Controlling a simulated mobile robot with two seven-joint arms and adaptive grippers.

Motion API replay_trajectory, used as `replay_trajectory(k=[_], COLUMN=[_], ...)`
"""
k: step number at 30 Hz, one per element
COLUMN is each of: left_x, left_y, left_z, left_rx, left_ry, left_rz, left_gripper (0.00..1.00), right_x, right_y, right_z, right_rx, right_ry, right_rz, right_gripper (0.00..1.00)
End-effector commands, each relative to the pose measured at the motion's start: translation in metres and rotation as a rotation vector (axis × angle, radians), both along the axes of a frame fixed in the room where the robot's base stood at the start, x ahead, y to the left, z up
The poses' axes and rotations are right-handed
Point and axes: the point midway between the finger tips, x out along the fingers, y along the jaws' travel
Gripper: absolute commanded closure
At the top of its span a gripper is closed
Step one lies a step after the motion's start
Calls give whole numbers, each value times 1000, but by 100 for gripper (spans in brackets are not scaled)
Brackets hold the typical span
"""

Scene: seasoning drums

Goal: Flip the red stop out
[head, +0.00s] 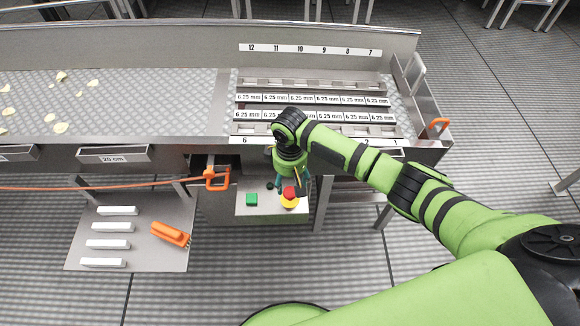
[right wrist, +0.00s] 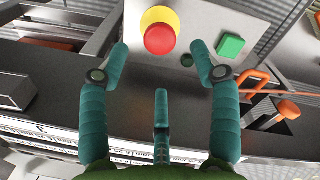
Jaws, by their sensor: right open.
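The red stop (head: 289,192) is a round red mushroom button on a yellow ring, on a grey control box below the conveyor's front edge. In the right wrist view the red stop (right wrist: 160,40) shows clearly at the top middle, with its yellow ring (right wrist: 158,13) behind it. My right gripper (head: 292,181) is over the control box, close to the red stop, and partly hides the box. Its teal fingers are spread open and empty in the right wrist view (right wrist: 160,60), one on each side below the button. Contact is not visible. My left gripper is not in view.
A green button (head: 251,199) and a small black knob (head: 270,185) share the control box (head: 245,210). An orange handle (head: 217,180) with a cable hangs to its left. The conveyor (head: 150,105) runs above. A plate (head: 85,215) with white bars lies lower left.

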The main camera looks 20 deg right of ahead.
Motion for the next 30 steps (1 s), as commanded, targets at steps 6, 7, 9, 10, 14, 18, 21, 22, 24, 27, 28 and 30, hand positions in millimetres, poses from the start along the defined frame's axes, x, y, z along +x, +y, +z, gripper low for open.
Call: replay_trajectory(k=[6, 7, 9, 10, 14, 18, 21, 22, 24, 27, 28, 30], left_x=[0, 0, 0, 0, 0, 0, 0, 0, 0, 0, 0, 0], left_y=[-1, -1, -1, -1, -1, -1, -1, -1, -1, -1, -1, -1], left_z=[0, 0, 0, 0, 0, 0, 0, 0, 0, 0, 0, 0], left_rx=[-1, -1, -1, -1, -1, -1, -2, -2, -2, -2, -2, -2], left_ry=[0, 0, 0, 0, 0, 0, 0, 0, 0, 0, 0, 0], left_rz=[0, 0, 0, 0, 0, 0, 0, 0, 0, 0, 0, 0], left_gripper=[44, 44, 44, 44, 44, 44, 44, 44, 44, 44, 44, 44], right_x=[0, 0, 0, 0, 0, 0, 0, 0, 0, 0, 0, -1], right_y=[0, 0, 0, 0, 0, 0, 0, 0, 0, 0, 0, 0], right_z=[46, 50, 59, 61, 68, 70, 70, 70, 70, 69, 69, 69], right_rx=[1, 1, 1, 1, 0, 0, 0, 0, 0, 0, 0, 1], right_ry=[-3, -3, -2, -2, 0, 0, 0, 0, 0, 0, 0, 0], right_rz=[0, 0, -1, -1, -1, -1, -1, -1, -1, -1, -1, -1], right_gripper=[37, 37, 37, 37, 37, 37, 37, 37, 37, 37, 37, 37])
